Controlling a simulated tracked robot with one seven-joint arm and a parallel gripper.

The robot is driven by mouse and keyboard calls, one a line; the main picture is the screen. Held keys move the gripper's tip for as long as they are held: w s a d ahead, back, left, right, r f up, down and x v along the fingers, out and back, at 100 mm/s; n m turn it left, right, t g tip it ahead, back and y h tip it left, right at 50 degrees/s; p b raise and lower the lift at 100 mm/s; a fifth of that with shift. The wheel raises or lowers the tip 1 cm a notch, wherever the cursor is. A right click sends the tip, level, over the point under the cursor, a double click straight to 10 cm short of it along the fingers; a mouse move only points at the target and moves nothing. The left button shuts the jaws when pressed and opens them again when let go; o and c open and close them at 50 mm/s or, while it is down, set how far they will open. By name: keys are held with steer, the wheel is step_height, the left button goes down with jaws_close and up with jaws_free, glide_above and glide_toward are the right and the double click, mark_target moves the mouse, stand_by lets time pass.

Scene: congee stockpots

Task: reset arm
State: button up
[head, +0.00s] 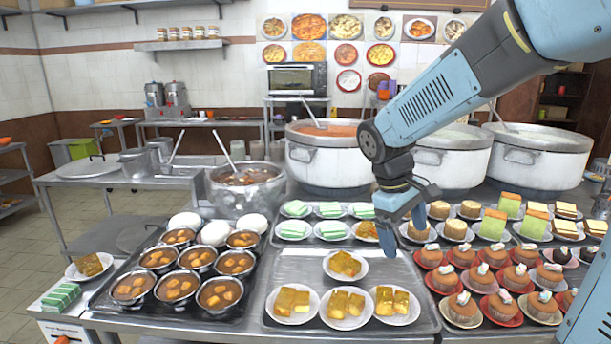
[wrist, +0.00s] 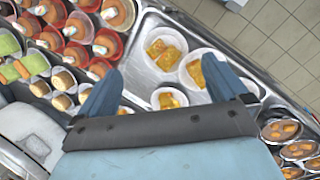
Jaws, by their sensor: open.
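My blue arm reaches in from the upper right in the head view. My gripper (head: 404,227) hangs above the right edge of the middle metal tray (head: 290,262), pointing down, beside the plates of yellow food. In the wrist view my gripper (wrist: 163,88) shows two blue fingers spread wide apart with nothing held between them. Small white plates of yellow food pieces (wrist: 165,55) lie below and beyond the fingers. The gripper looks apart from the plates and tray.
Large white stockpots (head: 333,158) stand behind. A steel pot (head: 246,190) with a ladle is left of them. Metal bowls of brown stew (head: 177,287) fill the left tray. Cupcakes on red plates (head: 481,277) crowd the right. A plate of food (head: 89,266) sits at the left edge.

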steer(key=s+d+r+m+t+y, duration=0.3)
steer(key=s+r+m+t, duration=0.2)
steer(key=s, duration=0.8)
steer(key=shift+r+m+t, duration=0.3)
steer(key=shift+r+m, duration=0.75)
steer(key=shift+m, duration=0.05)
